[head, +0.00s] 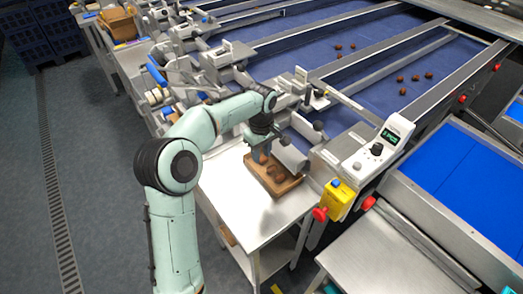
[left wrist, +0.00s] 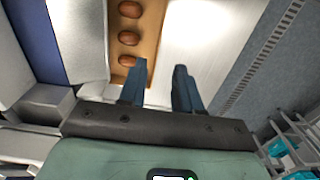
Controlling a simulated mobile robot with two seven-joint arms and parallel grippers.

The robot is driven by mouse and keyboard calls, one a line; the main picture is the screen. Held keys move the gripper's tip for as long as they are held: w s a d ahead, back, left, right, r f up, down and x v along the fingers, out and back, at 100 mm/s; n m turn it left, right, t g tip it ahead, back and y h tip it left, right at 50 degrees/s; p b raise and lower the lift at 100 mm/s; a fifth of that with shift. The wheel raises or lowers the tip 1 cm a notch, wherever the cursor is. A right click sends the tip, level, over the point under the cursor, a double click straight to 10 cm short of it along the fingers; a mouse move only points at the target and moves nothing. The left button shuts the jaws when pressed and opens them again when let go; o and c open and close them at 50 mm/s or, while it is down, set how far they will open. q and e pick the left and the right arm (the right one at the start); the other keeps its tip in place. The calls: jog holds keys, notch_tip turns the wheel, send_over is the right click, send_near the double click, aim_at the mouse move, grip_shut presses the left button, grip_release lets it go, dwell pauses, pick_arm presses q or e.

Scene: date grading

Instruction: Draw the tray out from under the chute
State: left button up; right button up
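The tray (head: 288,187) is a shallow brown wooden tray on the steel table, with dark round dates in it. It also shows in the left wrist view (left wrist: 151,35), with several dates in a row. The pale rounded chute (head: 290,157) is at the tray's back right side. My right gripper is not in view.
The steel table (head: 245,222) is bare in front of the tray. A control box (head: 383,145) and a yellow switch box with a red button (head: 338,200) stand to the right. Blue sorting lanes (head: 360,90) with a few dates lie behind.

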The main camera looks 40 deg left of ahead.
aim_at(261, 177)
pick_arm(q)
notch_tip(261, 177, down, 13)
jog(key=shift+b, duration=0.3)
grip_shut()
